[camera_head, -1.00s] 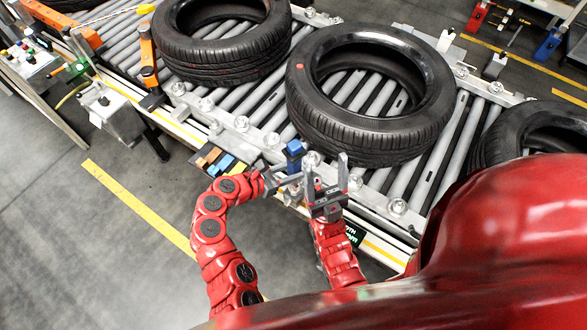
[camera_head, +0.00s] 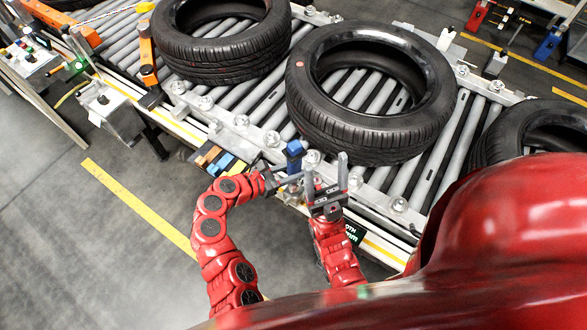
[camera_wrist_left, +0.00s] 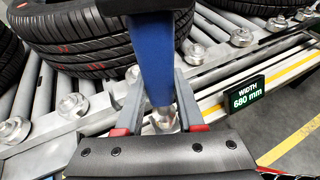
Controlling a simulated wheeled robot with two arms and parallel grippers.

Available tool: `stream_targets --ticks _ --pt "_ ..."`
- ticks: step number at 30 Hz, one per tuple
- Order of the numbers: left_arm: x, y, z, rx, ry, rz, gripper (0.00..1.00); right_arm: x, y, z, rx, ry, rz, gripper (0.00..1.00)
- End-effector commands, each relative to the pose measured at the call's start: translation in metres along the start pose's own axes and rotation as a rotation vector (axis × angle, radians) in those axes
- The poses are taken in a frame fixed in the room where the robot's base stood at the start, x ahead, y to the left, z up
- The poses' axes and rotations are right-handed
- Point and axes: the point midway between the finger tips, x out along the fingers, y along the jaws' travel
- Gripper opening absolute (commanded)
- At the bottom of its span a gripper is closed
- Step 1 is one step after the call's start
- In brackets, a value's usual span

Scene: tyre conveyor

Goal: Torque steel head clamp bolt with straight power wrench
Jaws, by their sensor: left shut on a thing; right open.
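A blue straight power wrench (camera_head: 294,152) stands upright in front of the conveyor rail in the head view. It also fills the middle of the left wrist view (camera_wrist_left: 153,62). My left gripper (camera_head: 286,180) is shut on it, with the fingers on both sides of its lower part in the wrist view (camera_wrist_left: 160,112). A silvery round part shows between the fingers below the blue body. The wrench's lower end and the bolt under it cannot be made out. My right gripper (camera_head: 326,180) is open and empty, just right of the wrench, fingers pointing up.
Large black tyres (camera_head: 372,95) lie on the roller conveyor behind the wrench. Silver round knobs (camera_head: 398,204) line its near rail. A small tray of coloured blocks (camera_head: 218,160) sits left of my grippers. A width display (camera_wrist_left: 245,95) hangs on the rail.

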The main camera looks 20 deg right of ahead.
Motion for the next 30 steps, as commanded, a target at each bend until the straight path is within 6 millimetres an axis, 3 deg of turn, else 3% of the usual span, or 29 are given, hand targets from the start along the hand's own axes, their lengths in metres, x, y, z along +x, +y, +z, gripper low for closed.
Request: stream_targets --ticks 30 --pt "0.005 0.001 -0.011 0.001 -0.004 0.001 0.00 -0.008 0.000 0.001 0.000 0.000 0.000 0.67"
